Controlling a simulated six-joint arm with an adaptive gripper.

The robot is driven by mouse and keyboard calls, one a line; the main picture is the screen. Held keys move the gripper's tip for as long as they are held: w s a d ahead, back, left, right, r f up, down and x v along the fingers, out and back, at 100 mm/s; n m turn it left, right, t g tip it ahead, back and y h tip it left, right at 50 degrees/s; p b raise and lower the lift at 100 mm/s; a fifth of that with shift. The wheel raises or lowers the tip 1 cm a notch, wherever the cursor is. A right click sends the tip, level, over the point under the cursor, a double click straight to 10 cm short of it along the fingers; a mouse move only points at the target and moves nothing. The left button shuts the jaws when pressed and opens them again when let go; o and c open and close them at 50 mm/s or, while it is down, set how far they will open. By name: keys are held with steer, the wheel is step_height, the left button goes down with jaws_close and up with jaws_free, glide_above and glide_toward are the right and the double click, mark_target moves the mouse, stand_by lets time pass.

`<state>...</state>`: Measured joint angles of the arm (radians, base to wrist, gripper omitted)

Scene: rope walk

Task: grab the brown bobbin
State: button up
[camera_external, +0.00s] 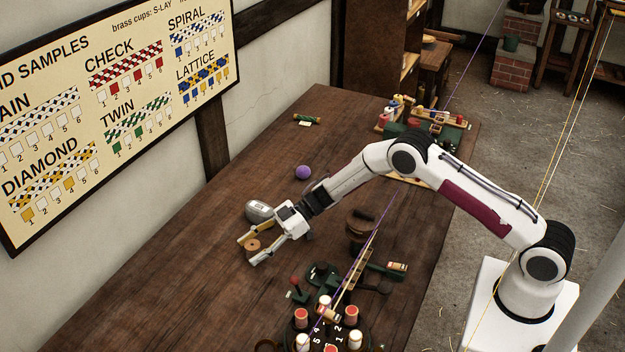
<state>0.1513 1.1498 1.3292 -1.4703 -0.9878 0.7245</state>
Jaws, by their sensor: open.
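The brown bobbin (252,245) is a small round piece with a dark centre on the wooden table (150,270).
A grey rounded object (259,211) lies just behind my gripper. A purple ball (303,172) and a green-and-tan item (306,120) lie farther back. A numbered round stand with red-topped bobbins (302,318) is at the front. The left table area is clear.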

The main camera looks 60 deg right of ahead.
mark_target(252, 244)
steer(key=c, duration=1.2)
steer(key=shift+r, duration=0.15)
steer(key=shift+r, duration=4.85)
